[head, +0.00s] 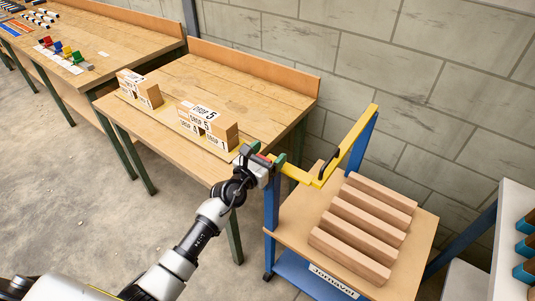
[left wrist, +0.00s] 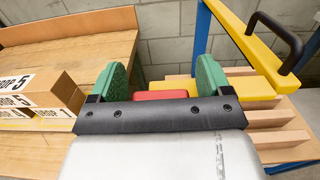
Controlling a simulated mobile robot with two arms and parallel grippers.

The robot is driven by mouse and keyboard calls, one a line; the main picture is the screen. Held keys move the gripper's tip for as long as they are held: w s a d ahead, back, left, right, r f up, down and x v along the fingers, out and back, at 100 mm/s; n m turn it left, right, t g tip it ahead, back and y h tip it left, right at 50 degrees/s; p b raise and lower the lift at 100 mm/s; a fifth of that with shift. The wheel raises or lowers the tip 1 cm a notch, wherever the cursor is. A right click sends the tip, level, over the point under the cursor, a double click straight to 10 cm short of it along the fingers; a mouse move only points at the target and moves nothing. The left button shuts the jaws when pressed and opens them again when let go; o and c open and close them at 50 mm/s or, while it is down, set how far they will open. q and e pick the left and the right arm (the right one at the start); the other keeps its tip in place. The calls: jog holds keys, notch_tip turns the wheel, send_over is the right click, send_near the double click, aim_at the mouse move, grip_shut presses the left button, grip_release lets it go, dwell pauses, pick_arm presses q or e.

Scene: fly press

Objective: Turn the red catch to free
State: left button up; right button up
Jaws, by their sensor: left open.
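The red catch (left wrist: 160,94) is a small red block at the near end of a yellow bar (left wrist: 250,88), part of the blue and yellow trolley gate. In the left wrist view it shows between my green fingertips, partly hidden behind the gripper body. My left gripper (head: 267,154) is open, with one finger on each side of the catch. I cannot tell whether a finger touches it. In the head view, the gripper covers most of the catch. A black handle (left wrist: 277,40) is fixed to the gate's yellow upper bar. My right gripper is not in view.
The trolley shelf (head: 425,250) carries several long wooden bars (head: 350,255). The workbench (head: 225,85) at left holds wooden blocks (head: 220,135) marked DROP. A block wall (head: 420,100) stands behind. White shelving (head: 515,215) is at far right. Floor (head: 80,190) at left is clear.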

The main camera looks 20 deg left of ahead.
pick_arm(q)
jog(key=v, duration=1.1)
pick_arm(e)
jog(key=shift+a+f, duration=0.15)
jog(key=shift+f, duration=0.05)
pick_arm(q)
jog(key=shift+w, duration=0.1)
jog(key=s+a+f+n+g+y, duration=0.15)
jog(key=s+f+n, duration=0.25)
jog(key=f+n, duration=0.5)
jog(key=s+a+f+n+g+y, duration=0.1)
jog(key=s+f+n+g+y, duration=0.3)
jog(key=f, duration=0.9)
jog(key=s+a+f+n+g+h, duration=0.1)
jog(key=s+f+n, duration=0.4)
jog(key=f+n, duration=0.5)
jog(key=s+f+n+g, duration=0.4)
jog(key=s+f+n, duration=0.3)
jog(key=s, duration=0.8)
jog(key=s+f+n+g+y, duration=0.1)
jog(key=s+f+n+g, duration=0.4)
jog(key=s, duration=1)
notch_tip(320, 180, down, 5)
jog(key=shift+r+n, duration=0.1)
jog(key=shift+n, duration=1.1)
jog(key=shift+g, duration=0.25)
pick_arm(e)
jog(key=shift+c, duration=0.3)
